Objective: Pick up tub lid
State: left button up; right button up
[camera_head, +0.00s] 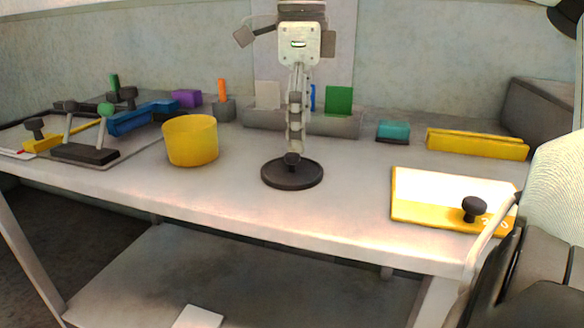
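A yellow round tub (192,143) stands upright on the table, left of the middle. Its round top looks yellow too, and I cannot tell whether a lid sits on it. A dark round disc (292,177) with a small knob-like part lies flat at the table's middle. A jointed stand (298,50) with a white head rises above it. I cannot tell whether the disc is the tub lid or the stand's base. My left gripper is not in view. A white and dark body enters at the lower right, but no gripper fingers show there.
A yellow-edged white board (438,194) with a black knob (474,208) lies at the right. A yellow bar (477,143) and a teal block (392,130) are behind it. A blue tool (143,118) is at the left. The front middle of the table is clear.

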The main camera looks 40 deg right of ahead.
aim_at(298, 155)
jog(key=f, duration=0.5)
jog(key=shift+w+a, duration=0.15)
jog(key=shift+w, duration=0.05)
jog(key=shift+r, duration=0.1)
jog(key=c, duration=1.4)
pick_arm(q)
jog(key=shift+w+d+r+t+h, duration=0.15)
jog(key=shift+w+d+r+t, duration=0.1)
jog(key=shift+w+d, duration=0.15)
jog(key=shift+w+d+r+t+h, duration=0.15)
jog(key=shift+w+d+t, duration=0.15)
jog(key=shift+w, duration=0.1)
pick_arm(e)
jog(key=shift+s, duration=0.1)
jog(key=shift+c, duration=1.1)
